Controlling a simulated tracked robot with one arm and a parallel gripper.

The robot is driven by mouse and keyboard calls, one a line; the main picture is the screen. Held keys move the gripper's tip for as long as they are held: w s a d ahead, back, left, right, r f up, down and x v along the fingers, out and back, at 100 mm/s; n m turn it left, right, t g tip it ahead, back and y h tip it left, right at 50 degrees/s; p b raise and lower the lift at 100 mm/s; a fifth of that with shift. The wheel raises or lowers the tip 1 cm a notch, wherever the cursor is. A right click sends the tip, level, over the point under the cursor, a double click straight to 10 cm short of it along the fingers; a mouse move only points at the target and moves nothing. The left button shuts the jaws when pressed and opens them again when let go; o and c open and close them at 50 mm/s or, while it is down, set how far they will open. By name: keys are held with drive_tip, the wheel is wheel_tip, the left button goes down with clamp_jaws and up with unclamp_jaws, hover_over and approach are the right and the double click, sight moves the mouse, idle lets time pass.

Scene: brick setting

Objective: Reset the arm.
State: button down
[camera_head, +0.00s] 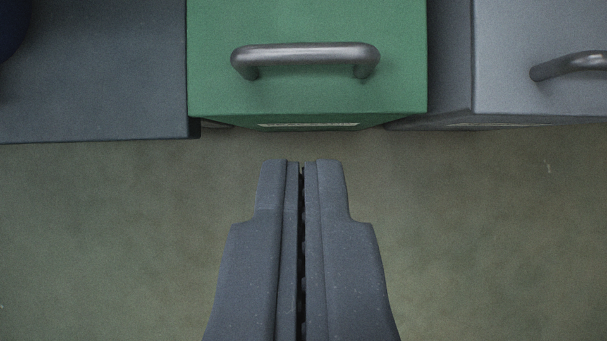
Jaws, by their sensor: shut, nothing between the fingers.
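My gripper (302,165) is in the lower middle of the head camera view, pointing up the picture. Its two grey fingers are shut together with only a thin dark gap between them, and nothing is held. The fingertips show just below the front edge of a green box-like unit (300,95) and appear apart from it.
The green unit has a grey metal handle (305,50). A grey unit (510,95) with a similar handle (570,64) stands to its right. A dark grey surface (90,90) lies to the left, with a dark blue object (10,25) at its corner. The greenish floor (120,240) is clear.

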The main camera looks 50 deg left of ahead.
drive_tip(key=shift+r, duration=0.1)
drive_tip(key=w+d+r+n+t+y, duration=0.1)
drive_tip(key=w+d+r+n+t, duration=0.15)
drive_tip(key=r, duration=0.75)
drive_tip(key=w+d+r+n+t+y, duration=0.1)
drive_tip(key=w+r+n, duration=0.25)
drive_tip(key=r, duration=0.55)
drive_tip(key=d+r+n+t+y, duration=0.1)
drive_tip(key=d+r+n+t, duration=0.15)
drive_tip(key=r, duration=0.85)
drive_tip(key=d+r+n+t+y, duration=0.1)
drive_tip(key=d+r+n, duration=0.15)
drive_tip(key=r, duration=0.75)
drive_tip(key=s+d+r+n+t+y, duration=0.1)
drive_tip(key=s+d+r+n+t, duration=0.15)
drive_tip(key=s+r, duration=0.5)
drive_tip(key=s+d+r+n+t, duration=0.25)
drive_tip(key=s+d+r, duration=0.2)
drive_tip(key=r, duration=0.65)
drive_tip(key=s+d+r+n+t+y, duration=0.1)
drive_tip(key=s+d+r+n+t, duration=0.15)
drive_tip(key=s+r, duration=0.55)
drive_tip(key=s+d+r+n+t, duration=0.2)
drive_tip(key=s+r+n, duration=0.1)
drive_tip(key=s+r, duration=0.55)
wheel_tip(320, 180, up, 15)
drive_tip(key=p, duration=1.5)
drive_tip(key=shift+s, duration=0.2)
